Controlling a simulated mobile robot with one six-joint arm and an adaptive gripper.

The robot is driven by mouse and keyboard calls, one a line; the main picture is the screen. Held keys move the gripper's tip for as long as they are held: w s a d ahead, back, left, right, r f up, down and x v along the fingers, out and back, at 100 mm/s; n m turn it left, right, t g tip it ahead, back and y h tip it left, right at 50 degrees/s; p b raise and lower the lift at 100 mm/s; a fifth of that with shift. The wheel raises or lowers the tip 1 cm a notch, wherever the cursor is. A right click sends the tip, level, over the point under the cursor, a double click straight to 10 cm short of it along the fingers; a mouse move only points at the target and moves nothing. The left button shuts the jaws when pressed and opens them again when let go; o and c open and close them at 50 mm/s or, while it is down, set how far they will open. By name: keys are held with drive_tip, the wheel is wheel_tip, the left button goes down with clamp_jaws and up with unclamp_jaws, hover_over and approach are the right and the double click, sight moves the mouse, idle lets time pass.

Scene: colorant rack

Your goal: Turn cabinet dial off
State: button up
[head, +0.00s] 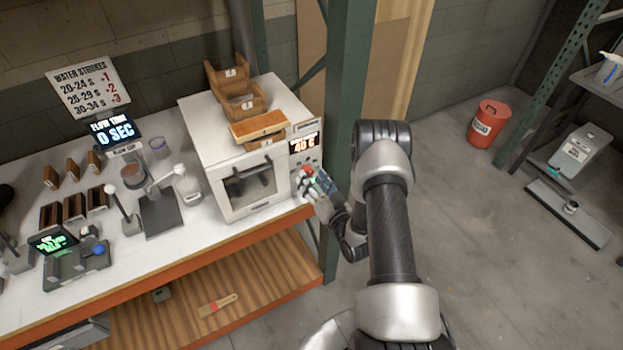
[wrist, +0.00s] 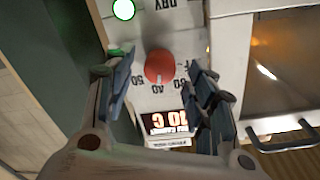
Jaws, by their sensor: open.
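The white cabinet (head: 222,125) stands at the right end of the bench, with its control panel on the right side of its front. The red round dial (wrist: 159,66) is on that panel, with printed numbers around it; it also shows in the head view as a small red spot (head: 308,171). My gripper (head: 318,186) is at the panel. In the wrist view its fingers are open, one on each side of the dial, and I cannot tell whether they touch it.
A lit temperature display (head: 304,144) is on the panel. A green lamp (wrist: 123,9) glows beside the "DRY" label. The cabinet's door handle (wrist: 283,134) is right of my fingers in the wrist view. A green post (head: 347,110) stands close behind my gripper.

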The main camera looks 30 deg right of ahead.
drive_tip(key=shift+w, duration=0.6)
drive_tip(key=shift+c, duration=0.6)
drive_tip(key=c, duration=1)
